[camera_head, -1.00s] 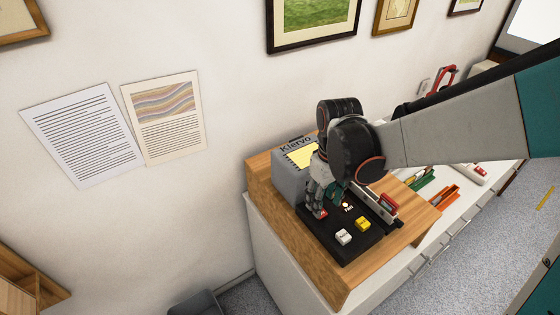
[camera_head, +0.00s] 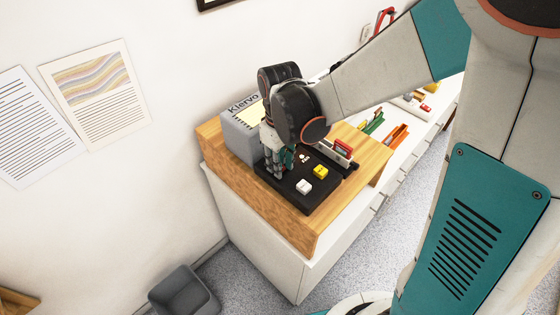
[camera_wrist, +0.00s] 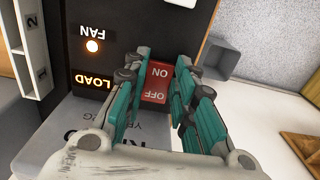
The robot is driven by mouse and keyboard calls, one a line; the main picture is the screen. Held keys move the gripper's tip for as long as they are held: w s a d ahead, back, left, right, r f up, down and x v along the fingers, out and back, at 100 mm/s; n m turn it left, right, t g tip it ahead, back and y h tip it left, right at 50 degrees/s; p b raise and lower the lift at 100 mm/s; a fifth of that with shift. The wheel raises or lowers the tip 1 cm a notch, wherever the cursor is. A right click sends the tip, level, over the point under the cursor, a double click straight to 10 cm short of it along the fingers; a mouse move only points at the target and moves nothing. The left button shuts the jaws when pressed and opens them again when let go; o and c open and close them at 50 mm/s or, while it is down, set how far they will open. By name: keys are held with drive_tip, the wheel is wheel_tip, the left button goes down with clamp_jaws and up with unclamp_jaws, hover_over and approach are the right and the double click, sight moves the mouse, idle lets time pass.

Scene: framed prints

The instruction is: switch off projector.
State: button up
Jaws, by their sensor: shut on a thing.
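The projector is a grey box (camera_head: 238,138) marked "Kiervo" with a black control panel (camera_head: 318,186), on a wooden top. In the wrist view a red rocker switch (camera_wrist: 157,82) marked ON and OFF sits on the panel (camera_wrist: 120,18). My gripper (camera_wrist: 160,68) has its teal-and-grey fingers on either side of this switch and is shut on it. In the head view my gripper (camera_head: 280,172) points down at the panel's near-left part, and hides the switch. A FAN lamp (camera_wrist: 92,46) glows, and a LOAD label (camera_wrist: 93,81) is lit amber.
A white key (camera_head: 304,187) and a yellow key (camera_head: 320,171) stand on the panel. A red-topped item (camera_head: 343,148) is beside it. Green (camera_head: 373,122) and orange (camera_head: 396,135) holders lie on the white cabinet behind. A grey bin (camera_head: 184,292) stands on the floor.

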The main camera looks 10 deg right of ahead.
drive_tip(key=shift+w+a+g+h+b, duration=0.2)
drive_tip(key=shift+w+g+h+b, duration=0.1)
drive_tip(key=shift+g+h+b, duration=0.4)
drive_tip(key=shift+w+a+r+g+h, duration=0.15)
drive_tip(key=shift+g+h, duration=0.25)
drive_tip(key=shift+g, duration=0.5)
drive_tip(key=o, duration=1.1)
drive_tip(key=shift+c, duration=0.2)
drive_tip(key=v, duration=1.2)
